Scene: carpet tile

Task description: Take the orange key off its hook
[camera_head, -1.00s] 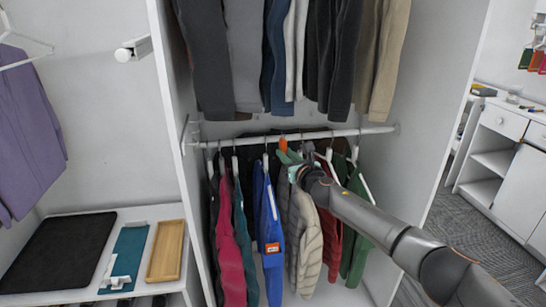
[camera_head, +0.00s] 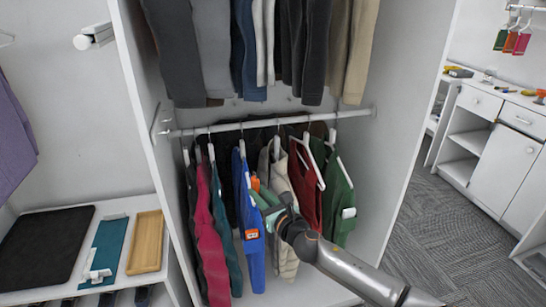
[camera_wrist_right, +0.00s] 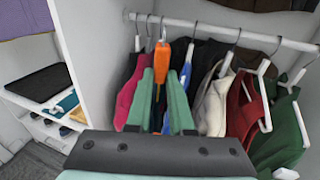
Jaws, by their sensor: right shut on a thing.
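A green, an orange (camera_head: 511,42) and a red tag-like piece hang in a row on the wall at the top right of the head view. The orange one looks like the orange key, but it is too small to make out its hook. My right gripper (camera_head: 264,202) is far left of it, in front of the clothes below the wardrobe's lower rod. Its green fingers are shut on an orange-handled thing (camera_wrist_right: 162,58) with a dark lower part; the orange also shows in the head view (camera_head: 256,184). My left gripper is not in view.
Several garments hang from the lower rod (camera_head: 270,123) around my right gripper. The wardrobe's right wall (camera_head: 405,130) stands between the gripper and the white cabinet (camera_head: 505,170). Tools lie on the cabinet top. The carpet between them is clear.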

